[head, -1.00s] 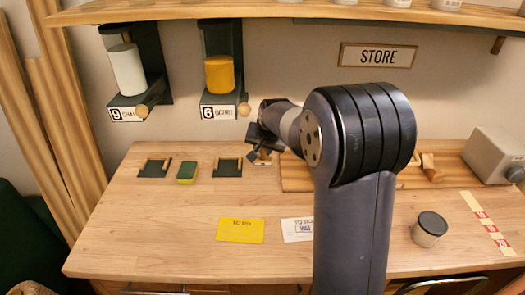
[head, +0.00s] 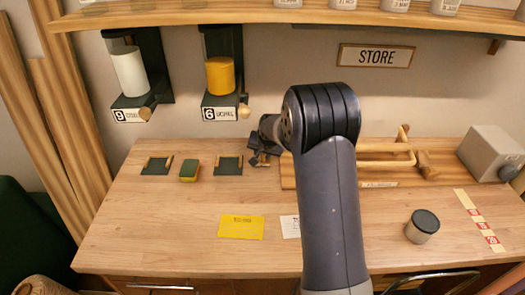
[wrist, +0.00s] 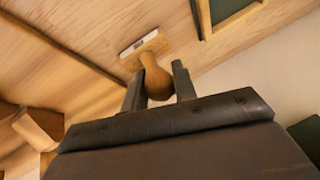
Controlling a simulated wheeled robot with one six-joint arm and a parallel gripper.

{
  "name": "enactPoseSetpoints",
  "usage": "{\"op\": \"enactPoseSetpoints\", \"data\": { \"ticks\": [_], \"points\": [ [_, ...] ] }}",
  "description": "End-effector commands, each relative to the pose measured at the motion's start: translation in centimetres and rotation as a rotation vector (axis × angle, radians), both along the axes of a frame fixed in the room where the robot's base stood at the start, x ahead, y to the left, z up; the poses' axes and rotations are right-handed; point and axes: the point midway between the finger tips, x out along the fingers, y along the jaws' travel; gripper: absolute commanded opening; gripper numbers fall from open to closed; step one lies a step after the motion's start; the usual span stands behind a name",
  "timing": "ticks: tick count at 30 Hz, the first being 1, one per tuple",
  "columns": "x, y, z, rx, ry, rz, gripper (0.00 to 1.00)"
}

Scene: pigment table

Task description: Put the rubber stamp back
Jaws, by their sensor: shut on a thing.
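The rubber stamp has a rounded brown wooden handle (wrist: 155,80) and a flat wooden base with a pale edge, seen in the wrist view. My gripper (wrist: 158,82) is shut on the handle, a finger on each side. In the head view my gripper (head: 258,148) is low at the back of the table, right of the second green holder, and the stamp is mostly hidden. Two green holders with wooden side strips, a left one (head: 156,166) and a right one (head: 228,166), look empty. I cannot tell whether the stamp's base touches the table.
Dispensers (head: 130,75) and (head: 220,75) hang above. A wooden board with a frame (head: 385,158) is right of my gripper. A yellow card (head: 242,227), a lidded jar (head: 422,227) and a grey box (head: 490,153) are on the table.

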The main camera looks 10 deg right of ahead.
Motion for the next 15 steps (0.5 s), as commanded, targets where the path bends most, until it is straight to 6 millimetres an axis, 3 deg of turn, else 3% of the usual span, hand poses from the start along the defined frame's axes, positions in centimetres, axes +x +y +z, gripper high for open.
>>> {"op": "enactPoseSetpoints", "data": {
  "ticks": [8,9,15],
  "points": [
    [0.00,0.00,-0.49,0.000,-0.001,0.000,0.12],
    [0.01,-0.01,-0.34,0.000,-0.001,0.000,0.29],
    [0.00,-0.01,-0.30,0.000,0.000,0.000,0.46]
  ]
}}
